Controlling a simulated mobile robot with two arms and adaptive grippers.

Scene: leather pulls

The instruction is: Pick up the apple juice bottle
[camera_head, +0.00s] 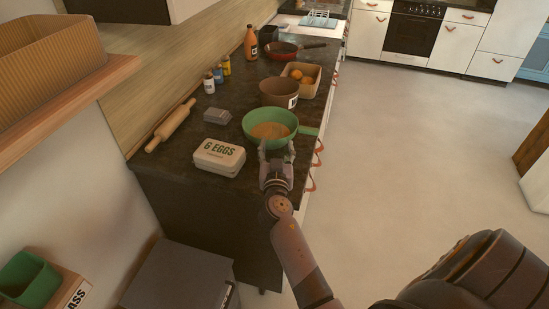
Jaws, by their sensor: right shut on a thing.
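An orange bottle (251,45) with a pale label stands upright at the far end of the dark counter, near the wall. It looks like the juice bottle, but its label is too small to read. My right gripper (277,153) is at the near side of a green pan (258,131), far from the bottle. Its fingers are shut on the near rim of the pan, as far as I can tell; the exact contact is small and partly hidden. My left gripper is not in view.
On the counter (159,169) are an egg box (218,158), a rolling pin (171,126), a grey box (217,116), small bottles (209,83), a brown bowl (277,93), a fruit basket (313,72) and a red pan (281,50). The floor (419,150) to the right is clear.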

